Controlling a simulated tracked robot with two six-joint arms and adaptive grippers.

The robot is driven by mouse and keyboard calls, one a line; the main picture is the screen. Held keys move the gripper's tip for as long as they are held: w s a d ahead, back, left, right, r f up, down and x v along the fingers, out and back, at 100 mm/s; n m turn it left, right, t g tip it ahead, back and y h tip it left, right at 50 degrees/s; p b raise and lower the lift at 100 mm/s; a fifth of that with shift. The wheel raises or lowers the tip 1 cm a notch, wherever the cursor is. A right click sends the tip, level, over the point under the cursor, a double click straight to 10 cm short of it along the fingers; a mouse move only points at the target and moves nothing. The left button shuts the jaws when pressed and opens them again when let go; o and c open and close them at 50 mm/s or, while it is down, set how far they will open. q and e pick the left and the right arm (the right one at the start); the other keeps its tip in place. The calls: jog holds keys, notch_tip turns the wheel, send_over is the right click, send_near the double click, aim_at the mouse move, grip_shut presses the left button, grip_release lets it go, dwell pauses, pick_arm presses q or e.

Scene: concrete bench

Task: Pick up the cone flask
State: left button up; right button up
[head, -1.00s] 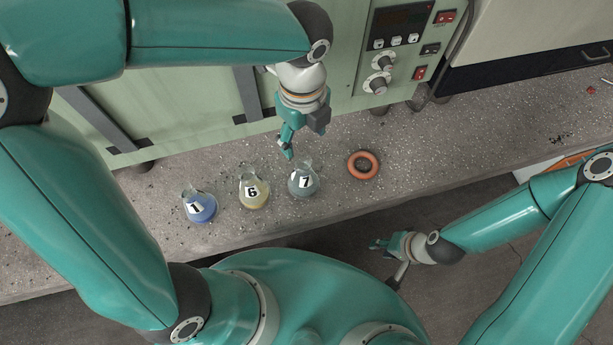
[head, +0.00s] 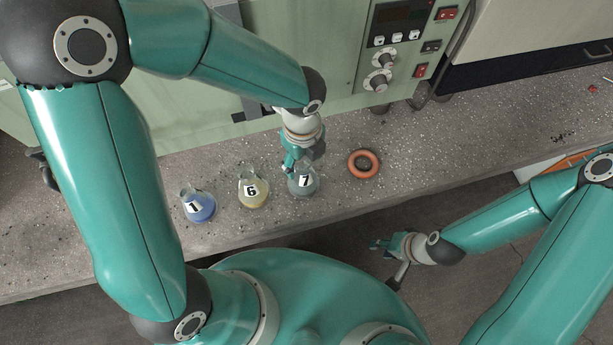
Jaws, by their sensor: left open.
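Three cone flasks stand upright in a row on the concrete bench. The flask labelled 1 (head: 199,207) holds blue liquid. The flask labelled 6 (head: 253,190) holds yellowish liquid. The flask labelled 7 (head: 303,183) holds grey-blue liquid, and its neck is partly hidden by my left gripper. My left gripper (head: 295,166) is open at the neck of flask 7, pointing down; whether the fingers touch the glass cannot be told. My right gripper (head: 382,246) is off the bench's front edge, away from the flasks, and its finger gap is too small to read.
An orange ring (head: 364,164) lies on the bench (head: 450,152) just right of flask 7. A green machine with a control panel (head: 398,45) stands behind the flasks. The bench to the right of the ring is mostly clear.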

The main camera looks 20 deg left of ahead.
pick_arm(q)
grip_shut()
dwell(0.3)
jog(key=shift+r, duration=0.15)
